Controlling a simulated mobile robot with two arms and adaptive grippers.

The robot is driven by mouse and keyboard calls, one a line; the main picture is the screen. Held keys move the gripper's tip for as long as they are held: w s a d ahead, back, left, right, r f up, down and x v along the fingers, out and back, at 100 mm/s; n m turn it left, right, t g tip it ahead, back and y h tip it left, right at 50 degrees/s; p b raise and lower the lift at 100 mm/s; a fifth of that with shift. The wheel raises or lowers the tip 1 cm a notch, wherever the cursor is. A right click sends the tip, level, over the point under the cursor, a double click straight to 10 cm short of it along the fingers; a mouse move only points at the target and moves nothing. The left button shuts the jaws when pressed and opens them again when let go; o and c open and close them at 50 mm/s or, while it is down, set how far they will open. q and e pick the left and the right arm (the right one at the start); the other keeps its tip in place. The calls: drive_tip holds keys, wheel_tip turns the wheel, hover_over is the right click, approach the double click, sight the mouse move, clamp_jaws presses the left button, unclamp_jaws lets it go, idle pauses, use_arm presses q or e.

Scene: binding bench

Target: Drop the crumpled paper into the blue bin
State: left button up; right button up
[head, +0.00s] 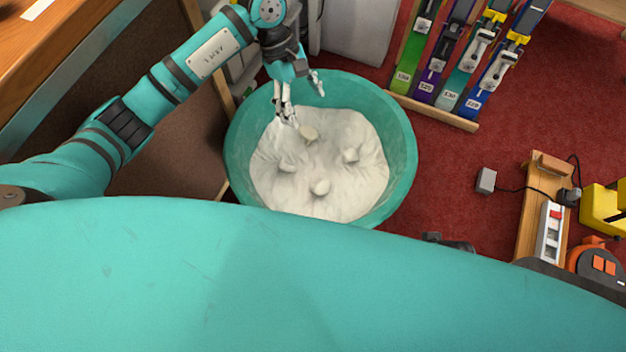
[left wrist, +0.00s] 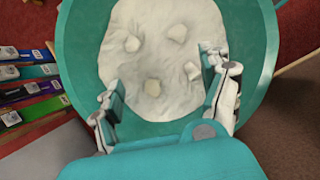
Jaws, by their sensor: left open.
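A round teal-blue bin (head: 402,130) stands on the floor, with a white, wrinkled liner (head: 270,185) inside. My left gripper (head: 303,106) is over the far left part of the bin, fingers apart and empty. In the left wrist view the open fingers (left wrist: 163,75) frame the liner, and the lumps (left wrist: 177,33) show beyond and between them. My right gripper cannot be made out.
A rack of coloured numbered strips (head: 455,65) lies right of the bin. A wooden bench (head: 50,60) is at the left. A power strip (head: 550,232) and yellow and orange items are at the far right.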

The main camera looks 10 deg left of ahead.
use_arm(q)
drive_tip(key=shift+v, duration=2.15)
drive_tip(key=shift+s, duration=0.1)
